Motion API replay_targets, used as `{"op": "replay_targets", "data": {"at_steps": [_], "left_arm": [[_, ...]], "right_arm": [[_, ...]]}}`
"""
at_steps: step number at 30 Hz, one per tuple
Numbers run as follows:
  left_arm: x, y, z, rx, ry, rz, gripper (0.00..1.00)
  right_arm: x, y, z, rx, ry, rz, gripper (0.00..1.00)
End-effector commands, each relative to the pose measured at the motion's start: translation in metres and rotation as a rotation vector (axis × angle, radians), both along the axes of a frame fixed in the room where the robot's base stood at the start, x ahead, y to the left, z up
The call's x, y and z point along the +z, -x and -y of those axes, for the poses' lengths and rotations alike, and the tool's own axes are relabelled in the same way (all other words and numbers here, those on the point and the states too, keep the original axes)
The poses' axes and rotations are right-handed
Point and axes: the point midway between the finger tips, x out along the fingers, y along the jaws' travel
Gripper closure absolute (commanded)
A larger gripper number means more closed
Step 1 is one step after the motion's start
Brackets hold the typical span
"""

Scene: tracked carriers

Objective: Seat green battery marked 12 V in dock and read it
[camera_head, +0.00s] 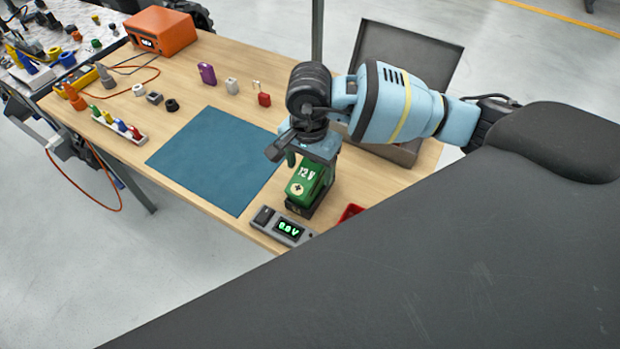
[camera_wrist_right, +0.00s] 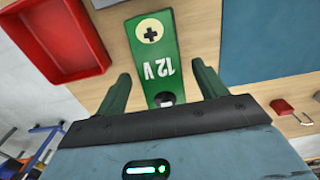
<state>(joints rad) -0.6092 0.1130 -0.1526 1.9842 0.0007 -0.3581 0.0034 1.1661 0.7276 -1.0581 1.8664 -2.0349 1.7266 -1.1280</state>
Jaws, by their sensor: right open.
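The green battery (camera_head: 308,187) marked 12 V stands near the table's front edge, with a black part at its foot. In the right wrist view the battery (camera_wrist_right: 152,42) shows its label and a plus sign on a pale disc. My right gripper (camera_head: 304,160) is open above it. In the wrist view the right gripper (camera_wrist_right: 161,76) has one green finger on each side of the battery, with gaps. A grey unit (camera_head: 285,226) beside the battery has a lit green display that appears to read 0.0 V. I cannot tell whether the battery sits in a dock. My left gripper is not in view.
A red tray (camera_head: 350,213) lies just right of the battery. A blue mat (camera_head: 215,158) covers the table's middle. A purple block (camera_head: 207,73), a red padlock-like piece (camera_head: 264,99) and an orange box (camera_head: 160,30) stand farther back. An open dark case (camera_head: 405,58) is behind my right arm.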

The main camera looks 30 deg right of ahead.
Motion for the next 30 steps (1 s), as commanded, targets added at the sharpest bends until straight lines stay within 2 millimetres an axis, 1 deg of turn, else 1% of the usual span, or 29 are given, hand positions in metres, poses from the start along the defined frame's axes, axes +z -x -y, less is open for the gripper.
{"op": "replay_targets", "data": {"at_steps": [1,6,14,15,30], "left_arm": [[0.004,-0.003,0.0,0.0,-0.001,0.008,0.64],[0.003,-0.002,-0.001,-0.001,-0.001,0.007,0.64],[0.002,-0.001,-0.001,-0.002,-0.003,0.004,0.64],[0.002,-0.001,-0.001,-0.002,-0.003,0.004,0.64],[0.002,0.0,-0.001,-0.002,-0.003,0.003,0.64]], "right_arm": [[-0.006,0.0,-0.001,-0.001,0.001,0.001,0.29],[-0.025,0.0,-0.001,-0.001,0.0,0.0,0.29],[-0.028,0.0,-0.001,0.0,-0.001,0.002,0.29],[-0.028,0.0,-0.001,0.0,-0.001,0.002,0.3],[-0.028,0.0,-0.001,0.0,0.0,0.002,0.96]]}}
